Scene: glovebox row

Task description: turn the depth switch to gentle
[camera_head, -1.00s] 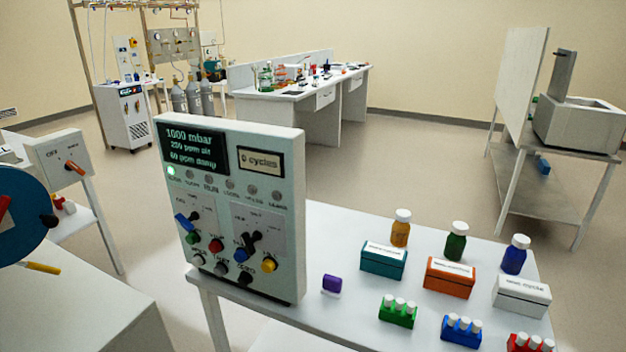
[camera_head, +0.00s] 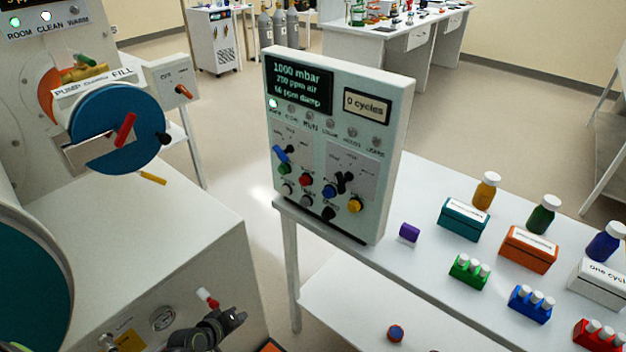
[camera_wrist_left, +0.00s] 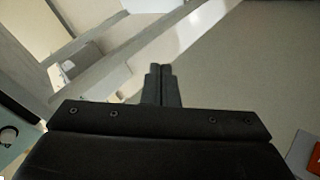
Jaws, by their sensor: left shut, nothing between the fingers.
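The grey control panel (camera_head: 322,230) stands upright on the white table, with a dark screen (camera_head: 298,84) reading 1000 mbar and a small "0 cycles" display (camera_head: 367,105). It carries two rotary switches: one with a blue handle (camera_head: 281,153) on the left, one with a black handle (camera_head: 345,182) on the right. Their labels are too small to read, so I cannot tell which is depth. My left gripper (camera_head: 238,317) is low in the head view, well below and left of the panel, touching no switch. In the left wrist view its fingers (camera_wrist_left: 160,72) are together and empty.
Coloured push buttons (camera_head: 305,180) sit below the switches. A purple block (camera_head: 408,234), a teal box (camera_head: 463,219), an orange box (camera_head: 527,249), bottles and vial racks stand right of the panel. A cabinet with a blue round port cover (camera_head: 110,150) is at left.

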